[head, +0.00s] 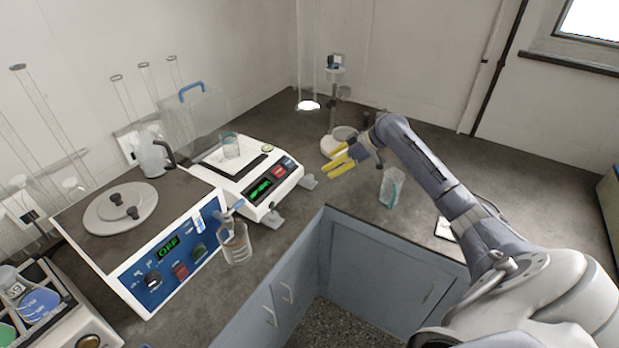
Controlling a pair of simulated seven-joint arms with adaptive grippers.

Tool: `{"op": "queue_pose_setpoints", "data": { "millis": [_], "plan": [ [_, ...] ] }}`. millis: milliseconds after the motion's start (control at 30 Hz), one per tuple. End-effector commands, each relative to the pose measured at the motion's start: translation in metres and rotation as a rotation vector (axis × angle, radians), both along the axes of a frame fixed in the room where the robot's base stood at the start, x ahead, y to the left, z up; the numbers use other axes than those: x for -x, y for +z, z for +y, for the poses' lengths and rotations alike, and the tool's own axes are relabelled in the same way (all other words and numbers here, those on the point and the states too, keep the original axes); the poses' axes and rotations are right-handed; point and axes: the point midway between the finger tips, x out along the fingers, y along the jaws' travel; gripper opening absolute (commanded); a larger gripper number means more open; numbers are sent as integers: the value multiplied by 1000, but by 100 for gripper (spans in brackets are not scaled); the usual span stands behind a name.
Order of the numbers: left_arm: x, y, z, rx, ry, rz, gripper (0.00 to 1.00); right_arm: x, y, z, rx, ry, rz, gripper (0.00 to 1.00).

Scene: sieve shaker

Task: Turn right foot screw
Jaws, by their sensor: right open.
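A white balance (240,178) with a green-lit display stands on the dark bench. Its right foot screw (309,182) is a small grey piece sticking out at the front right corner. A matching left foot screw (271,219) sticks out at the front left corner. My right gripper (328,162) has yellow fingers spread open and empty. It points left, a short way to the upper right of the right foot screw, and looks apart from it. My left gripper is out of the picture.
A sieve shaker or hotplate-like box (150,240) reading OFF stands to the left. A wash bottle (236,240) stands before the balance. A clear beaker (391,187) stands under my right arm. A stand with a round base (335,133) is behind the gripper.

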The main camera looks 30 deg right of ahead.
Motion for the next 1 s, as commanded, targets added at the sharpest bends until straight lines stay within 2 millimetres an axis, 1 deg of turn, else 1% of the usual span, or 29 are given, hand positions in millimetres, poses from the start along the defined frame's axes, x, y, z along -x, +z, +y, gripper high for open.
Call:
{"op": "queue_pose_setpoints", "data": {
  "millis": [33,200,500,700,1000],
  "plan": [
    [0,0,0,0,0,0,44,-6,-6,5,-5,0,-1,51],
    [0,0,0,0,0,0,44,-23,-28,20,-6,-1,-2,51],
    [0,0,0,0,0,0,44,-47,-60,41,-4,0,-2,51],
    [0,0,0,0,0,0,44,-57,-74,48,-2,-2,-2,51],
    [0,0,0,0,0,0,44,-61,-79,52,-1,-1,-2,51]
  ]
}}
